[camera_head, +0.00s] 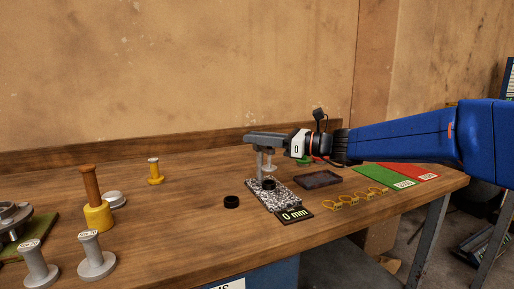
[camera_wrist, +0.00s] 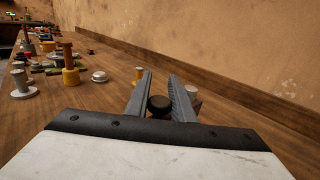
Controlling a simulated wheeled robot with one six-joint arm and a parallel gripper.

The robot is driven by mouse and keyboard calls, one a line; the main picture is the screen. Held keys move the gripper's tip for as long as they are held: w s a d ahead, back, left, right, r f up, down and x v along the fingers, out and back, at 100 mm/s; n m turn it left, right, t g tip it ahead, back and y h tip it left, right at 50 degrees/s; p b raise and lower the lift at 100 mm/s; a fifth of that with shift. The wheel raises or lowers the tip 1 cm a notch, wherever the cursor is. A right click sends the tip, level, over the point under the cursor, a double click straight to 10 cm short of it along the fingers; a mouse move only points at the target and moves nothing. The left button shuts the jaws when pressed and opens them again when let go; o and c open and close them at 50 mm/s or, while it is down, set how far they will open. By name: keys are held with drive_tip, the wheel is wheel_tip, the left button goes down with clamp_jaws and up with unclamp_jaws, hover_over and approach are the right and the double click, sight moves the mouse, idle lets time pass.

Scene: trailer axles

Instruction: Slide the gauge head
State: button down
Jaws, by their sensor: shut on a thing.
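The gauge stands on a speckled granite base (camera_head: 262,194) near the table's middle, with a display (camera_head: 294,214) reading 0 mm. Thin metal parts of it (camera_head: 261,163) show under my gripper; its upper part is hidden there in the head view. A black ring (camera_head: 268,184) sits on the base below them. My gripper (camera_head: 250,139) reaches in level from the right, above the base. In the wrist view its fingers (camera_wrist: 160,78) are shut on a dark round part, seemingly the gauge head (camera_wrist: 159,106). A pale post (camera_wrist: 193,96) shows beside the right finger.
Another black ring (camera_head: 232,201) lies left of the base. A dark tray (camera_head: 318,179), several yellow rings (camera_head: 360,198), a green mat (camera_head: 382,174) and a red mat (camera_head: 414,172) lie to the right. Spools and an orange-handled yellow piece (camera_head: 98,215) stand left. The wall is behind.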

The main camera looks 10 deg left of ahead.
drive_tip(key=shift+f, duration=0.1)
drive_tip(key=c, duration=1.9)
unclamp_jaws()
drive_tip(key=shift+o, duration=0.2)
drive_tip(key=s+d, duration=0.3)
drive_tip(key=d, duration=1.4)
drive_tip(key=shift+s, duration=0.15)
drive_tip(key=shift+d, duration=0.15)
